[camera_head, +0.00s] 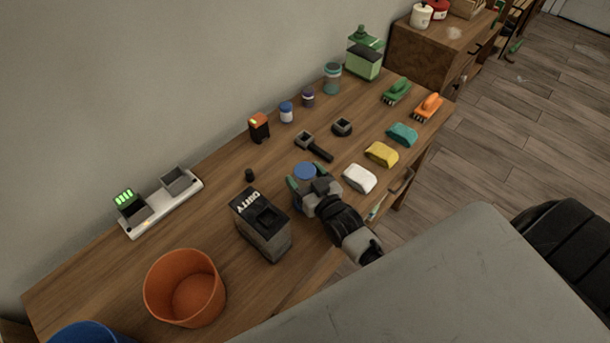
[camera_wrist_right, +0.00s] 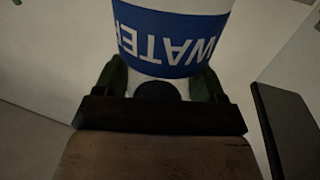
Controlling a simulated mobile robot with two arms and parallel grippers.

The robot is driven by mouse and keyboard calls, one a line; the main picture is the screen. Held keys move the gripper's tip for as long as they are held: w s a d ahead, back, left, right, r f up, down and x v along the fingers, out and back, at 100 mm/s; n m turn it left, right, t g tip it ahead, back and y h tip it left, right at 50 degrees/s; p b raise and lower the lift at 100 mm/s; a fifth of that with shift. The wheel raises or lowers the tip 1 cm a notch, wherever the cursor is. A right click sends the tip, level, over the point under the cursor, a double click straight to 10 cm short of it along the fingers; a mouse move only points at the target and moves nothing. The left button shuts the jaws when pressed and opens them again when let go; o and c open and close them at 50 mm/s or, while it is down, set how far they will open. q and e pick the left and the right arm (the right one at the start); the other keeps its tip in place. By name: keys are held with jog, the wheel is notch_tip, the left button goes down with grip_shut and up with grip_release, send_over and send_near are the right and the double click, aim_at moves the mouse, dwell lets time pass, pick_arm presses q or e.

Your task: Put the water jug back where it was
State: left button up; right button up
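The water jug (camera_head: 304,172) shows only its blue top in the head view, at the middle of the wooden desk. In the right wrist view the jug (camera_wrist_right: 170,42) is white with a blue band reading WATER, upside down in the picture. My right gripper (camera_head: 309,183) reaches it from the front, with its green fingers on either side of the jug. In the wrist view the fingers (camera_wrist_right: 158,82) flank the jug closely and look shut on it. Its base is hidden in the head view. My left gripper is not in view.
On the desk (camera_head: 95,262), the dark DIRTY box (camera_head: 264,225) stands just left of my right gripper. White (camera_head: 359,178), yellow (camera_head: 381,154) and teal (camera_head: 402,134) pads lie to its right. An orange bin (camera_head: 186,288) and a white charger tray (camera_head: 163,205) stand at left.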

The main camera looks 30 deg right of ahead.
jog(key=o, duration=0.3)
jog(key=shift+o, duration=0.2)
jog(key=shift+r, duration=0.1)
jog(key=shift+s, duration=0.15)
jog(key=s+b, duration=0.1)
jog(key=s, duration=1)
jog(key=shift+s+d, duration=0.35)
jog(key=shift+d, duration=0.1)
